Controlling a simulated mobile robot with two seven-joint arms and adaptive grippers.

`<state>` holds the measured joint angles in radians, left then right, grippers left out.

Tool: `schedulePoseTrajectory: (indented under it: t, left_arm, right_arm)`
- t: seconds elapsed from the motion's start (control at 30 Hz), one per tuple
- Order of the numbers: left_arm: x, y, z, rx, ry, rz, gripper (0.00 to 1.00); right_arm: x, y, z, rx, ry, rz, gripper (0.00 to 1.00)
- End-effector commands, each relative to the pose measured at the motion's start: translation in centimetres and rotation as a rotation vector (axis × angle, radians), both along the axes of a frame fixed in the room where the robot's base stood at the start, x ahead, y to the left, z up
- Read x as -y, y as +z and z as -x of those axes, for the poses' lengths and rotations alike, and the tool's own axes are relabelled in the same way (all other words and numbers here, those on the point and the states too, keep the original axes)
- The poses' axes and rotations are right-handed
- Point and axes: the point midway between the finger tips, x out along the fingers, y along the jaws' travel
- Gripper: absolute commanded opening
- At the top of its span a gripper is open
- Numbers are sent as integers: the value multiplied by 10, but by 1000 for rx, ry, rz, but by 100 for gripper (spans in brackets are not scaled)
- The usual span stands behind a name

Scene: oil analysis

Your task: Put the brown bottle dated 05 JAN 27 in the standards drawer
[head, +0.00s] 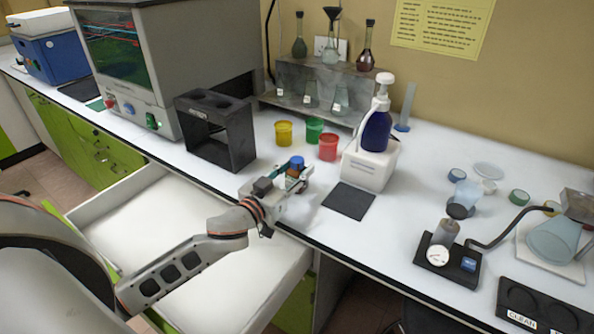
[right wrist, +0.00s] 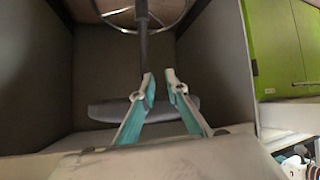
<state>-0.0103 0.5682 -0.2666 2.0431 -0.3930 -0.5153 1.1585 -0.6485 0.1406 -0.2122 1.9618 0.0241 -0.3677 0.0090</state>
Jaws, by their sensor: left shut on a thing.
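My left gripper (head: 296,178) is shut on a small bottle with a blue cap (head: 297,161), above the front edge of the bench. No drawer label is readable. My right gripper (right wrist: 161,82) shows in the right wrist view, its fingertips apart with nothing between them.
Beside the gripper stand a black rack (head: 215,140), yellow (head: 284,134), green (head: 314,130) and red (head: 328,147) cups, and a white box (head: 368,168) with a blue pump bottle (head: 377,130). A dark mat (head: 348,200) lies bare to the right.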

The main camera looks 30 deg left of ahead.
Motion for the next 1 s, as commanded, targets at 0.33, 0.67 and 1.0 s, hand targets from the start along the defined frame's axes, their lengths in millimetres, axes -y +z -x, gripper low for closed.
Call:
schedulePoseTrajectory:
  t: [0.33, 0.67, 1.0]
  left_arm:
    - [0, -2, 0, 1, 1, 1, 37]
    - [0, -1, 0, 1, 1, 0, 52]
    - [-1, 0, 22, -2, 0, 3, 52]
  right_arm:
    - [0, -3, 1, -3, 0, 0, 14]
    - [0, -1, 0, -1, -1, 0, 14]
    - [-1, 2, -1, 3, -1, -3, 14]
